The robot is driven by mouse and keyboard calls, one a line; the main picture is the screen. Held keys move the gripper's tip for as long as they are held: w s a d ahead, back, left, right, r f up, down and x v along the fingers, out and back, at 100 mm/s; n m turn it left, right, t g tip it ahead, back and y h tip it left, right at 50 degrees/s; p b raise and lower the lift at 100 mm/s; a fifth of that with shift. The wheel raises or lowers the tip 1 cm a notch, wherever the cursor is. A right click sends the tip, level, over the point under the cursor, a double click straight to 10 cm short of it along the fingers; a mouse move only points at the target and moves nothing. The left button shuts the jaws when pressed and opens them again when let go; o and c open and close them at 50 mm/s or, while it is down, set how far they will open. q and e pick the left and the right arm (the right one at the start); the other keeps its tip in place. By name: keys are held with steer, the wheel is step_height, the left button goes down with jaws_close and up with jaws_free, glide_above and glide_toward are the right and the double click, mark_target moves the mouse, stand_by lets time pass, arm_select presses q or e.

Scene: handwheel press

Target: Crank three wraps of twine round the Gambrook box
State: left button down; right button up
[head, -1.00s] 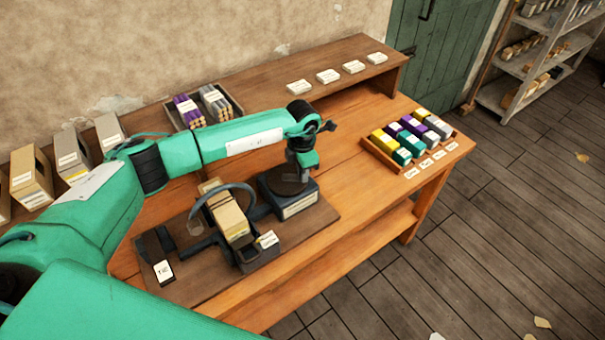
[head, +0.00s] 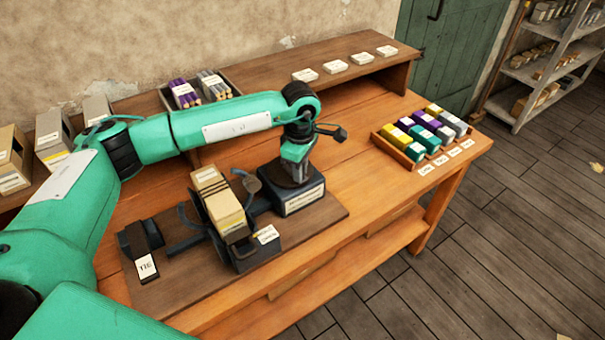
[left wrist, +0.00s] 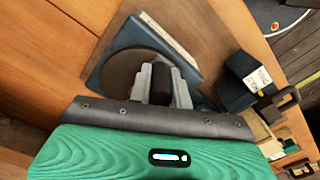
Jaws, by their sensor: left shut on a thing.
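A tan box (head: 227,212) with a pale label on top sits in the dark cradle of the press; I cannot read its name. My left gripper (head: 296,172) points down over the wheel. In the left wrist view its fingers (left wrist: 162,84) are shut on the dark crank knob (left wrist: 161,72). My right gripper is out of view.
A black block (head: 147,266) labelled TIE stands left on the press board. A tray (head: 388,147) of coloured blocks is at the table's right. White cards (head: 335,66) lie on the back shelf. A tray of purple and grey bundles (head: 232,90) stands behind my arm.

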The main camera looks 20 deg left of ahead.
arm_select(q)
steer(key=shift+s+m, duration=0.1)
steer(key=shift+m, duration=0.2)
steer(key=shift+a+r+b, duration=0.1)
steer(key=shift+b, duration=0.25)
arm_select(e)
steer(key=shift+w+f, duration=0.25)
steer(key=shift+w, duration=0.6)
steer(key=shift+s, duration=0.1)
arm_select(q)
steer(key=c, duration=1.3)
jaws_free()
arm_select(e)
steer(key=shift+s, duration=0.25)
arm_select(q)
steer(key=shift+r, duration=0.1)
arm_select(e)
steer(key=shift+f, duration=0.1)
